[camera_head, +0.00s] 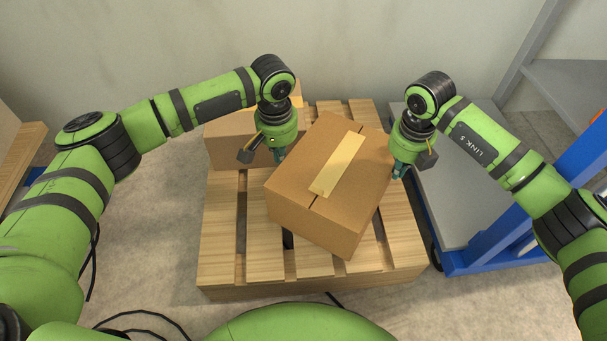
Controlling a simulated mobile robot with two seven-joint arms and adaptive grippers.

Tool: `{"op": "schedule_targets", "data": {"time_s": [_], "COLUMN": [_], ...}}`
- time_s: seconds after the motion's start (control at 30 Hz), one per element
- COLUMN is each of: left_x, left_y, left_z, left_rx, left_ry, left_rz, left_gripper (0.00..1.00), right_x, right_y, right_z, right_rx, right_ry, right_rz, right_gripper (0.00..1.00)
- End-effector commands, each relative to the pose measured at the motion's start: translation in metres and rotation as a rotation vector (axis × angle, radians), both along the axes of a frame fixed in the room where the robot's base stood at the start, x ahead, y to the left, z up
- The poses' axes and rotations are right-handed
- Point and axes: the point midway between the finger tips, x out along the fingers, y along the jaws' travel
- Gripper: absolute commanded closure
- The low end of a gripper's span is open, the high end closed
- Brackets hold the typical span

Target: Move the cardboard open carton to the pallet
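A brown cardboard carton (330,205) with a strip of tan tape along its top is over the middle of the wooden pallet (222,262). Its top looks closed, not open. It is turned at an angle to the slats, and I cannot tell whether it rests on them or is held just above. My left gripper (279,154) is at the carton's upper left side. My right gripper (399,170) is at its right side. Both seem to touch or nearly touch it. Their fingers are small and partly hidden, so their opening is unclear.
A second cardboard box (228,146) stands on the pallet's back left, partly behind my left gripper. A grey platform cart with a blue frame (470,258) is beside the pallet on the right. Bare slats show at the pallet's front and left. A grey wall is behind.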

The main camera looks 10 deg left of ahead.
Motion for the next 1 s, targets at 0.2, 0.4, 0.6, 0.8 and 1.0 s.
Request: {"op": "schedule_targets", "data": {"time_s": [0.2, 0.4, 0.6, 0.8, 1.0], "left_x": [-0.001, -0.001, -0.001, -0.001, 0.000], "left_y": [-0.011, -0.001, 0.008, 0.010, 0.011], "left_z": [-0.006, -0.006, -0.007, -0.007, -0.008], "left_rx": [-0.024, -0.023, -0.017, -0.012, -0.011], "left_ry": [-0.005, -0.006, -0.004, -0.003, -0.003], "left_rz": [-0.015, -0.014, -0.011, -0.008, -0.007], "left_gripper": [1.00, 0.90, 0.74, 0.74, 0.74], "right_x": [-0.002, -0.002, -0.002, -0.001, -0.001], "right_y": [0.012, 0.002, -0.007, -0.009, -0.010], "right_z": [-0.007, -0.007, -0.007, -0.007, -0.008], "right_rx": [0.025, 0.024, 0.018, 0.014, 0.012], "right_ry": [-0.002, -0.002, -0.002, -0.001, 0.000], "right_rz": [0.021, 0.019, 0.015, 0.011, 0.010], "right_gripper": [1.00, 1.00, 1.00, 0.74, 0.74]}}
